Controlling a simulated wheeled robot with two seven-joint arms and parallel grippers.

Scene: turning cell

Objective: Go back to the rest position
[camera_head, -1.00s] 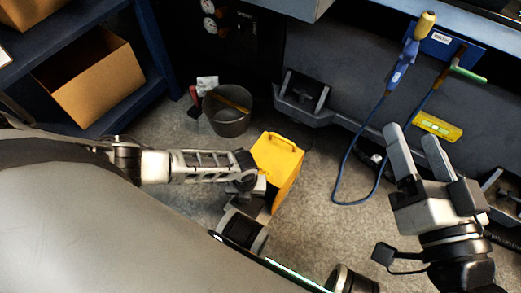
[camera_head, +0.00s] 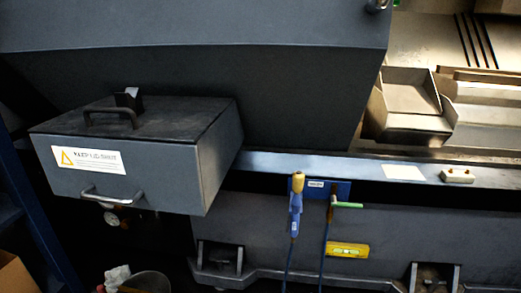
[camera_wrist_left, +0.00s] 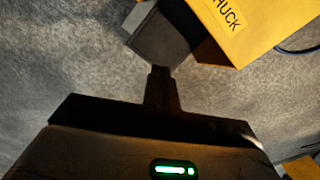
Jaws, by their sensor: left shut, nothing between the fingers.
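Neither gripper shows in the head view, which looks at the machine front. In the left wrist view my left gripper (camera_wrist_left: 160,74) is shut and empty, with its narrow dark fingers together. It points at a dark grey block-like part (camera_wrist_left: 160,38), whose nature I cannot tell. A yellow box (camera_wrist_left: 245,28) with black letters ending in "HUCK" is just beyond, to the upper right. I cannot tell whether the fingertips touch anything. My right gripper is in neither view now.
Grey floor (camera_wrist_left: 60,70) is clear at the left of the wrist view. In the head view a grey lidded box (camera_head: 130,165) juts from the machine. A blue-handled tool (camera_head: 296,215) and a green-handled one hang by a yellow level (camera_head: 347,250). A bucket (camera_head: 150,282) stands low left.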

